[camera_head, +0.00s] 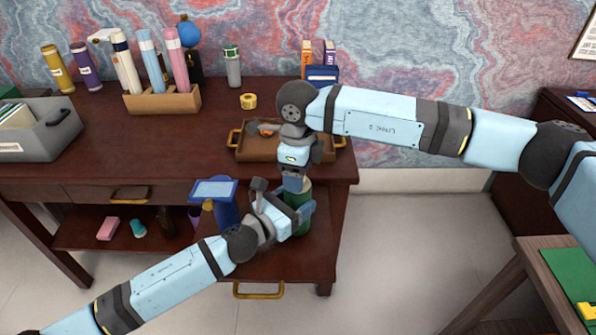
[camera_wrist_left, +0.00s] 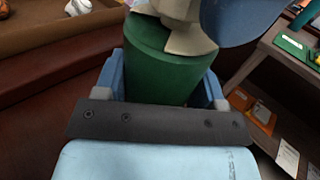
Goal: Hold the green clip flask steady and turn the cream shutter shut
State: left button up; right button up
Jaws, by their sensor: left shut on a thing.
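The green clip flask (camera_head: 304,187) is upright in front of the desk's front edge, partly hidden by my arms in the head view. My left gripper (camera_head: 299,212) is shut on it, with a blue finger on each side of the green body (camera_wrist_left: 165,75) in the left wrist view. The cream shutter (camera_wrist_left: 187,37) sits on top of the flask. My right gripper (camera_head: 294,182) comes down from above onto the flask's top. One blue part of it (camera_wrist_left: 238,18) is beside the shutter; its other finger is not clear, so its grip cannot be told.
A brown tray (camera_head: 245,152) with yellow handles lies on the desk behind my right wrist. A yellow roll (camera_head: 248,101), a wooden holder (camera_head: 160,102) with tubes and a grey bin (camera_head: 62,135) stand further left. A blue upright object (camera_head: 222,208) is close left of my left gripper.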

jog(key=shift+r, duration=0.1)
notch_tip(320, 180, up, 12)
dwell(0.5)
pick_arm(q)
jog(key=o, duration=1.1)
